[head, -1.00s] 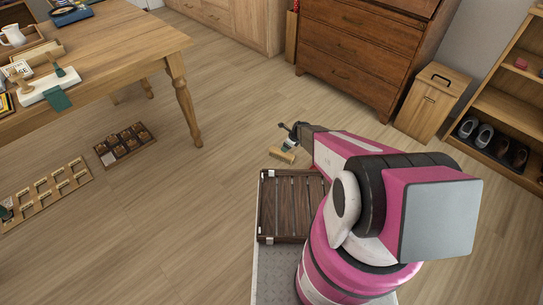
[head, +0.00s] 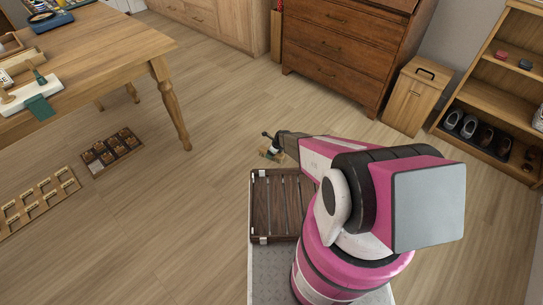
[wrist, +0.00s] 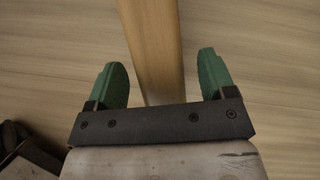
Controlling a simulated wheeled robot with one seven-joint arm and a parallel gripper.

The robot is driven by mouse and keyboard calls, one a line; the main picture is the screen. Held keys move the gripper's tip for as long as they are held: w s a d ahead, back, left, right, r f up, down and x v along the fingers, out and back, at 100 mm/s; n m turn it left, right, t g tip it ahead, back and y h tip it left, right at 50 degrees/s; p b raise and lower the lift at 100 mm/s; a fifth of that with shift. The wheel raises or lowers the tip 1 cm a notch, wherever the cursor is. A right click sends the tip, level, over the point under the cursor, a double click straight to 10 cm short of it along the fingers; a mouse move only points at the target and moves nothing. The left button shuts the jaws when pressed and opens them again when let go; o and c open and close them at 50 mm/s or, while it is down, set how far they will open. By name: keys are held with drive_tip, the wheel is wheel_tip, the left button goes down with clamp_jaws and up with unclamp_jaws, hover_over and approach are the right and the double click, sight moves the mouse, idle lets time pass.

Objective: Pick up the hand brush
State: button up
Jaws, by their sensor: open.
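The hand brush (head: 272,156) lies on the floor just beyond the dark slatted crate in the head view, small and partly covered by my gripper (head: 270,147). In the wrist view, a long light wooden piece, which looks like part of the brush (wrist: 153,45), runs from the top edge down between the two green fingers. My gripper (wrist: 161,63) is open, with a gap between the wood and each finger. The lower end of the wood is hidden behind the dark gripper bar. The bristles cannot be made out.
The dark slatted crate (head: 253,205) is close to my arm. A wooden table (head: 110,50) stands at left, with wooden racks (head: 45,205) on the floor. A dresser (head: 340,50), a lidded bin (head: 411,100) and a shoe shelf (head: 470,145) stand at the back right. Open floor lies between.

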drive_tip(key=shift+f, duration=0.1)
drive_tip(key=c, duration=1.1)
drive_tip(key=shift+r, duration=0.6)
drive_tip(key=r, duration=0.3)
drive_tip(key=shift+s+a+r, duration=0.2)
drive_tip(key=shift+s+r, duration=0.1)
drive_tip(key=shift+s, duration=0.1)
drive_tip(key=s+a+r, duration=0.1)
drive_tip(key=s+r, duration=0.1)
drive_tip(key=s, duration=0.1)
drive_tip(key=s+a+r, duration=0.2)
drive_tip(key=s, duration=0.1)
drive_tip(key=s+a+r, duration=0.2)
drive_tip(key=s, duration=0.1)
drive_tip(key=shift+s+r, duration=0.1)
drive_tip(key=shift+s, duration=0.15)
drive_tip(key=shift+o, duration=0.9)
drive_tip(key=shift+r, duration=0.1)
